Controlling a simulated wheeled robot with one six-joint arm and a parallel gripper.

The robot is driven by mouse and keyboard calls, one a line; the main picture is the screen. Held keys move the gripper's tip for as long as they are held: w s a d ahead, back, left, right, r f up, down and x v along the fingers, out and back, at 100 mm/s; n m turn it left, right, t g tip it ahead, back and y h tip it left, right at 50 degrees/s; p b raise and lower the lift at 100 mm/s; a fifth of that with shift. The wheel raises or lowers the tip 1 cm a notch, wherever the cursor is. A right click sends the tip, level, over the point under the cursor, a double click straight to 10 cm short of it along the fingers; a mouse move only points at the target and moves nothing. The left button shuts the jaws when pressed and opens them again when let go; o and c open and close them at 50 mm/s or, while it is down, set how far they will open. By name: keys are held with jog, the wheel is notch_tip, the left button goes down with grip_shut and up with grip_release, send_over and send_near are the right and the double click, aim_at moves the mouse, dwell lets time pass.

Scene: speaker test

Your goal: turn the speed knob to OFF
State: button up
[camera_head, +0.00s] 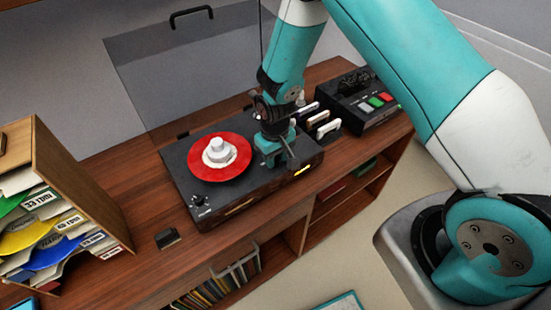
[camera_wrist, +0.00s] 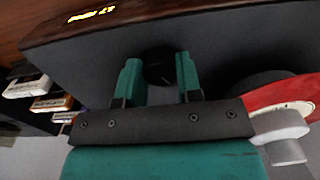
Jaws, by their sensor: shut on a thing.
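The black record player (camera_head: 240,190) stands on the wooden cabinet with a red record (camera_head: 232,172) on its platter. My gripper (camera_head: 283,160) points down at the right part of its top. In the wrist view my gripper (camera_wrist: 158,80) has its two teal fingers on either side of a dark round knob (camera_wrist: 158,66), shut on it. The knob's pointer and markings cannot be read, and my gripper hides it in the head view. Another small knob (camera_head: 197,199) with a white label sits at the player's front left corner.
A clear lid (camera_head: 180,75) stands raised behind the player. White-topped items (camera_head: 327,128) and a black device with coloured buttons (camera_head: 370,103) stand to the right. A record rack (camera_head: 85,185) is at the left; a small dark block (camera_head: 167,238) lies in front.

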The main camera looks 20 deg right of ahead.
jog(key=shift+n+b, duration=0.4)
jog(key=shift+n, duration=0.9)
jog(key=o, duration=0.9)
jog(key=shift+o, duration=0.2)
notch_tip(320, 180, up, 18)
jog(key=b, duration=0.3)
jog(key=shift+f, duration=0.25)
